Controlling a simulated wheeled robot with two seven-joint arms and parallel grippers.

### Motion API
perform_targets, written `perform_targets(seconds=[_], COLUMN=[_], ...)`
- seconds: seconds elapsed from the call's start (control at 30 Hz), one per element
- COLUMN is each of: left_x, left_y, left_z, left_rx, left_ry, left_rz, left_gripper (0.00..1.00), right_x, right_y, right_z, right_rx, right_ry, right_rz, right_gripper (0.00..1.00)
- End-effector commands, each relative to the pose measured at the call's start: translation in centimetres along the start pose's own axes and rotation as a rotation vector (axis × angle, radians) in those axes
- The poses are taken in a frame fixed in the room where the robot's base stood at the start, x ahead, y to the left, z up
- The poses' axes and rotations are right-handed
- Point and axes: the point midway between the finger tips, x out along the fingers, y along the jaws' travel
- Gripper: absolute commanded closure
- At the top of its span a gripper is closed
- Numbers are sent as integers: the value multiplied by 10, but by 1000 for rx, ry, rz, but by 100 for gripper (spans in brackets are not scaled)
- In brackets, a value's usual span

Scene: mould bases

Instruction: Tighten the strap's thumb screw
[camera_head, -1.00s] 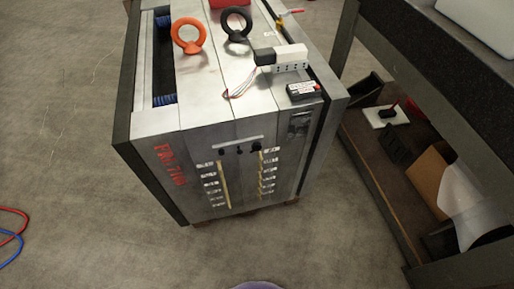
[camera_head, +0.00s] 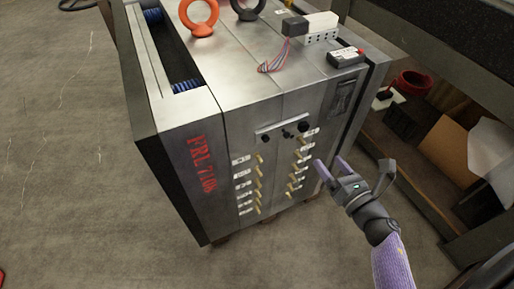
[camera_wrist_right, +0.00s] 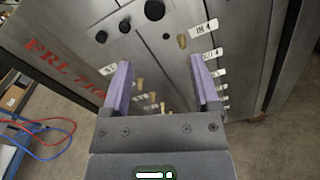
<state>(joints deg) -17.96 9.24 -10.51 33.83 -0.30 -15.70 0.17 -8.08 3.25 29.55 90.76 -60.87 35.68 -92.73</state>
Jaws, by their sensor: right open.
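The mould base (camera_head: 225,150) is a grey steel block with red lettering on its front face. A short pale strap (camera_head: 280,125) runs across the parting lines near the top of that face. A black round knob, likely the thumb screw (camera_head: 303,127), sits at its right end. In the right wrist view the largest black knob (camera_wrist_right: 154,9) is at the top edge, with smaller dark knobs to its left. My right gripper (camera_head: 330,165) is open and empty, below and right of the strap. Its purple fingers (camera_wrist_right: 160,66) point toward the face, apart from the knob.
Rows of brass nipples (camera_head: 259,183) with white labels line the face below the strap. An orange lifting eye (camera_head: 203,28) and a white connector block (camera_head: 320,27) are on top. A bench with a lower shelf (camera_head: 395,160) stands close on the right.

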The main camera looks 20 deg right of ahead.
Motion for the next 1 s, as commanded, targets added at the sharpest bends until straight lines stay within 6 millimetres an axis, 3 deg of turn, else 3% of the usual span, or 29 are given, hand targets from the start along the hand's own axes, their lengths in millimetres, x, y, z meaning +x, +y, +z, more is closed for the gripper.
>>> perform_targets(seconds=[0.1, 0.33, 0.5, 0.9, 1.0], left_x=[5, 13, 18, 19, 19], left_y=[1, 16, 16, 12, 11], left_z=[1, -2, -3, -2, -2], left_rx=[0, -5, -4, -1, -1], left_ry=[-8, -8, -7, -9, -10], left_rz=[2, 25, 26, 19, 18], left_gripper=[41, 41, 41, 41, 41], right_x=[9, 63, 90, 101, 100], right_y=[1, 3, 4, 5, 5], right_z=[8, 9, 9, 10, 10], right_rx=[-114, -110, -107, -105, -105], right_ry=[-17, -18, -15, -15, -15], right_rz=[25, 24, 23, 23, 23], right_gripper=[21, 21, 21, 21, 43])
